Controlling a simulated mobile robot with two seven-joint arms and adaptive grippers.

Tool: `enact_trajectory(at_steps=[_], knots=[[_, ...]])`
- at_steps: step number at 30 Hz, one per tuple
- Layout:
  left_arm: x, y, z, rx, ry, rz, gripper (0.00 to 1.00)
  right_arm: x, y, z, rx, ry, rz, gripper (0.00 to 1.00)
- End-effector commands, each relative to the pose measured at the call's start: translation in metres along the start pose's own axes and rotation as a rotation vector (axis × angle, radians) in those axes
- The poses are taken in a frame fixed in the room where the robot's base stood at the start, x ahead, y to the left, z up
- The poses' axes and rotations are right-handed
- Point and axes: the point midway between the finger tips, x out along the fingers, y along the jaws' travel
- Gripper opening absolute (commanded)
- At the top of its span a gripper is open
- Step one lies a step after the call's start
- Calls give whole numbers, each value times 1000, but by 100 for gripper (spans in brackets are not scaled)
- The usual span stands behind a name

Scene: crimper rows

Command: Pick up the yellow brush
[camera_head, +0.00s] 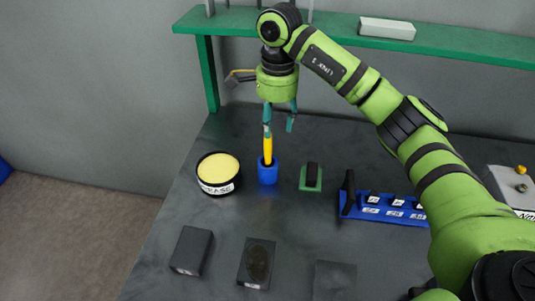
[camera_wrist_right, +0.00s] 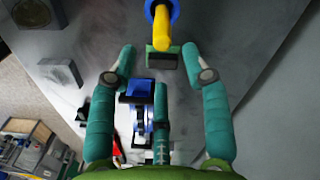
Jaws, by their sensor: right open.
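The yellow brush (camera_head: 267,149) stands upright in a small blue holder (camera_head: 268,175) on the dark table. In the right wrist view the brush (camera_wrist_right: 162,28) rises from the blue holder at the top, beyond the fingertips. My right gripper (camera_head: 279,119) is open, pointing down just above the brush, with one teal finger overlapping the brush's upper end. In the right wrist view the right gripper's fingers (camera_wrist_right: 158,58) are spread with nothing between them. Whether a finger touches the brush cannot be told. My left gripper is not in view.
A round black tub with yellow contents (camera_head: 217,166) stands left of the holder. A green block with a black top (camera_head: 311,178) and a blue rack (camera_head: 385,211) stand to the right. Several dark blocks lie in front. A green shelf (camera_head: 450,45) runs behind.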

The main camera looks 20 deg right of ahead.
Motion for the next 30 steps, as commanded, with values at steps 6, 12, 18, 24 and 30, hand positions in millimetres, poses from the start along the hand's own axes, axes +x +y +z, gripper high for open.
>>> enact_trajectory(at_steps=[6, 12, 18, 24, 30], knots=[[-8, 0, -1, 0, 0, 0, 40, -9, -8, 20, -163, 16, 2, 48], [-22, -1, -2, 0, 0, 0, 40, 12, -9, 17, -161, 15, 4, 48], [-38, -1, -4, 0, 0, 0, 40, 42, -11, 14, -161, 14, 2, 48], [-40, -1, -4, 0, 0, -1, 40, 54, -12, 14, -160, 15, -2, 48], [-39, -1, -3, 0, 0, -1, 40, 54, -12, 14, -160, 15, -2, 28]])
